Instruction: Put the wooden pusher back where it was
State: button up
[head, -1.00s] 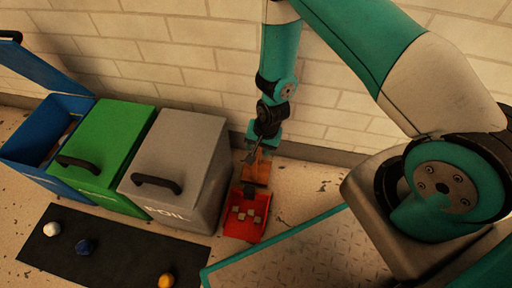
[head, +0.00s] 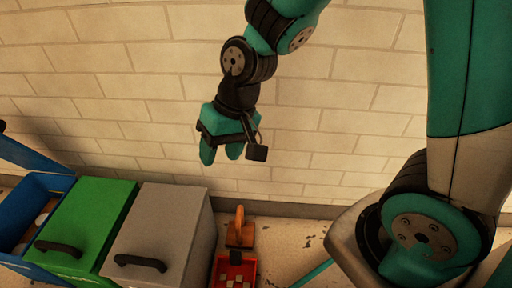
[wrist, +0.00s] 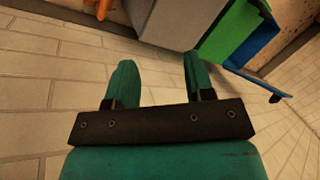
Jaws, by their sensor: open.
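The wooden pusher (head: 240,230) stands on the floor by the wall, its handle upright, just behind the red tray (head: 221,272). The tray holds several small pale blocks. My gripper (head: 222,155) is raised in front of the wall, above and apart from the pusher. Its two teal fingers are spread with nothing between them, as the wrist view (wrist: 155,85) also shows. An orange-brown piece at the top left of the wrist view (wrist: 104,8) seems to be the pusher's handle.
To the left stand a grey bin (head: 165,225) and a green bin (head: 95,215), both closed, and a blue bin (head: 35,205) with its lid open and pale things inside. The wall (head: 340,120) is close behind my gripper.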

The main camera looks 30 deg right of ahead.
jog(key=s+r+n, duration=0.6)
jog(key=s+r, duration=0.4)
jog(key=s, duration=0.2)
jog(key=shift+s+d+r+g, duration=0.2)
jog(key=shift+d+r+g, duration=0.05)
jog(key=shift+d+g, duration=0.05)
dwell(0.5)
